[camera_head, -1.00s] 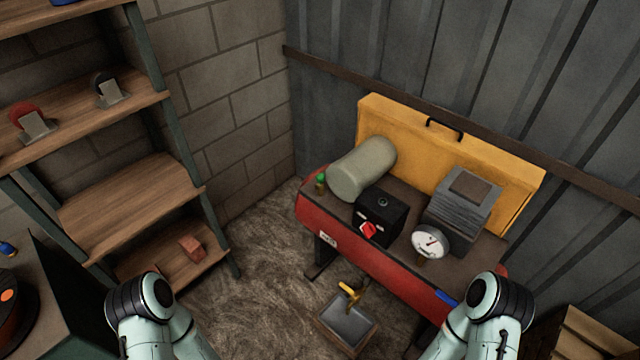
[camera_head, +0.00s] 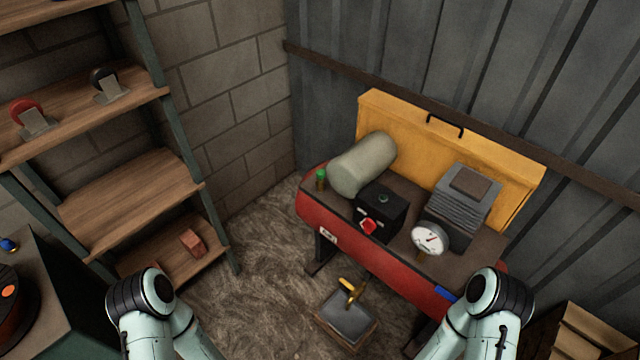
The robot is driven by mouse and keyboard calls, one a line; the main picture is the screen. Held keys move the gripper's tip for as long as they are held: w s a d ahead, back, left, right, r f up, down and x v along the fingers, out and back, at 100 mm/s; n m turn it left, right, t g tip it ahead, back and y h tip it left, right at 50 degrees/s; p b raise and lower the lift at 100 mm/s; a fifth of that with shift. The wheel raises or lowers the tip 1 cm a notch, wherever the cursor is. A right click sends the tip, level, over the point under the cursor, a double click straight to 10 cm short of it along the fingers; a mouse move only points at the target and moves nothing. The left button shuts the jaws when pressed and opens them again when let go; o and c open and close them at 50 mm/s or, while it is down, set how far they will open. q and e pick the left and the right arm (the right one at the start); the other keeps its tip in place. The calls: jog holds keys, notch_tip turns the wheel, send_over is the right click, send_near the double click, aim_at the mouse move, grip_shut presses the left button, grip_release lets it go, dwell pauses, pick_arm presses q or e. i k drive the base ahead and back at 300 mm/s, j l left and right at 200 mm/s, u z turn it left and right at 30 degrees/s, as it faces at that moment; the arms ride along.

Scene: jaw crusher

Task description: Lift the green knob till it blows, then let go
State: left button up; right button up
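The green knob (camera_head: 321,174) is a small green cap on a brass-coloured stem. It stands upright at the left end of the red compressor tank (camera_head: 385,262), beside the grey-green cylinder (camera_head: 363,164). My two arms come in at the bottom left and bottom right. Only their upper links show, well apart from the knob. Both grippers are out of the picture, so nothing shows at the knob.
A black box with a red switch (camera_head: 369,226), a white gauge (camera_head: 428,238) and a finned motor block (camera_head: 465,200) stand on the tank. A grey pedal box (camera_head: 347,318) lies below. Shelves (camera_head: 130,190) stand left; a yellow panel (camera_head: 450,150) stands behind.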

aim_at(320, 173)
jog(key=i+j+z, duration=0.1)
jog(key=j, duration=0.25)
jog(key=i+j+z, duration=0.1)
jog(key=i+j, duration=0.15)
jog(key=i+j+z, duration=0.1)
jog(key=j, duration=0.4)
jog(key=i+j+z, duration=0.1)
jog(key=j, duration=0.3)
jog(key=i, duration=0.1)
